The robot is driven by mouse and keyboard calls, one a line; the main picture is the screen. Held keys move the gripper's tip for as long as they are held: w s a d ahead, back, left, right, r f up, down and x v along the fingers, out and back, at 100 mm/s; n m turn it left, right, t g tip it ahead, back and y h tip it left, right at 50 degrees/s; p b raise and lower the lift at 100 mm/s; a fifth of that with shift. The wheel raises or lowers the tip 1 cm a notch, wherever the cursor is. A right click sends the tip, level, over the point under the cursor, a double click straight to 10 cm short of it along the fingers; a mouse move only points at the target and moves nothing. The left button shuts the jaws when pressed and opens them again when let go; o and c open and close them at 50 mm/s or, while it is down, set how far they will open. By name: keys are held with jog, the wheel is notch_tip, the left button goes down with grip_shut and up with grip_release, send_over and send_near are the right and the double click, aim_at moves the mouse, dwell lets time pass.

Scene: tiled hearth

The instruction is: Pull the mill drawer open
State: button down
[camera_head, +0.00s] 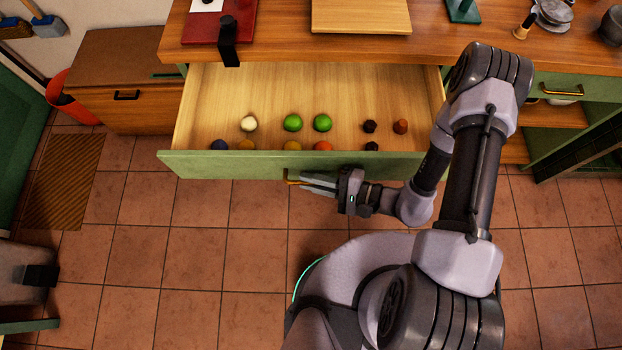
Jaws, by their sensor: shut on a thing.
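The mill drawer (220,166) has a green front and a pale wooden inside, and it stands pulled far out from under the wooden counter. Several small items lie in it, among them two green balls (292,123), a cream ball (248,123) and an orange ball (323,146). My gripper (306,182) is at the middle of the drawer front, shut on its brass handle (291,178). Most of the handle is hidden by the fingers.
The wooden counter (280,40) carries a red board (200,25), a cutting board (362,16) and metal pieces at the right. A wooden cabinet (150,117) and a red bin (72,100) stand left. The tiled floor (190,250) before the drawer is clear at left.

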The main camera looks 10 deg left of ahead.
jog(key=c, duration=1.8)
grip_release()
jog(key=shift+o, duration=0.2)
jog(key=shift+d, duration=0.1)
jog(key=p+v, duration=0.4)
jog(key=v, duration=1.3)
jog(key=shift+d+r, duration=0.15)
jog(key=shift+r, duration=0.05)
